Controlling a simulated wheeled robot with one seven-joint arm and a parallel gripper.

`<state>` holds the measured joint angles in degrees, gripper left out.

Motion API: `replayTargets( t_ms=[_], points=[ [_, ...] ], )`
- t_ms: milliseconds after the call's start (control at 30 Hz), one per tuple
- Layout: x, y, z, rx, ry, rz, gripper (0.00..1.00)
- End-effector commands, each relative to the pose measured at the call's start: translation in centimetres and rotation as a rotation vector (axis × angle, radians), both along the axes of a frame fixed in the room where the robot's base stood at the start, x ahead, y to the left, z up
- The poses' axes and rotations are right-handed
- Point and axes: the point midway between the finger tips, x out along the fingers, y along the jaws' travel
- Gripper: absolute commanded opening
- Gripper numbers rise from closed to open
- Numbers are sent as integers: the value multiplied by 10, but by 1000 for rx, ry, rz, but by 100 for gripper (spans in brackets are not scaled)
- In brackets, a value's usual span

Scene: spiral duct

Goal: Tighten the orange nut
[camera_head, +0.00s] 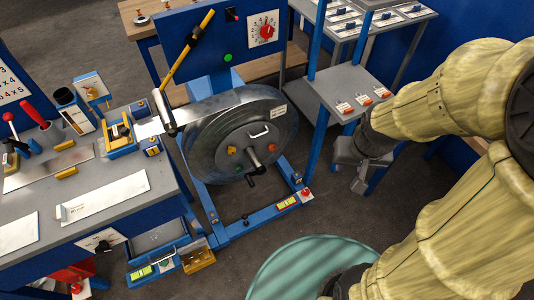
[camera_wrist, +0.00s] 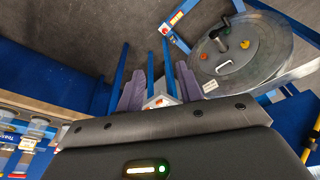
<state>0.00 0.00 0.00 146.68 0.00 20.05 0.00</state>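The grey disc (camera_head: 240,135) stands upright in a blue frame, with a handle and a dark central shaft (camera_head: 254,157). Small coloured nuts sit on its face. My gripper (camera_head: 359,186) is right of the disc, well apart. The wrist view shows its fingers (camera_wrist: 160,88) spread and empty.
A grey workbench (camera_head: 110,170) with tools and plates is at left. Blue posts and a shelf (camera_head: 350,88) with several orange-marked cards stand near my gripper. The blue frame base (camera_head: 260,215) rests on the floor. A teal round surface (camera_head: 308,270) is at bottom. Floor between disc and gripper is partly clear.

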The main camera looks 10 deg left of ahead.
Motion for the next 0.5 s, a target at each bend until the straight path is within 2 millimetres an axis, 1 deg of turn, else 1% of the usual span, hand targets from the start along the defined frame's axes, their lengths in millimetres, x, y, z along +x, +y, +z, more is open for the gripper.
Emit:
replayTargets(
  t_ms=[167, 200, 300, 333, 433, 500],
  points=[
    [0, 0, 0, 0, 0, 0, 36],
    [0, 0, 0, 0, 0, 0, 38],
    [1, 0, -3, -2, -3, 4, 55],
    [3, 0, -6, -3, -5, 8, 55],
    [11, -1, -24, -13, -20, 35, 55],
    [20, -3, -43, -26, -40, 70, 55]
  ],
)
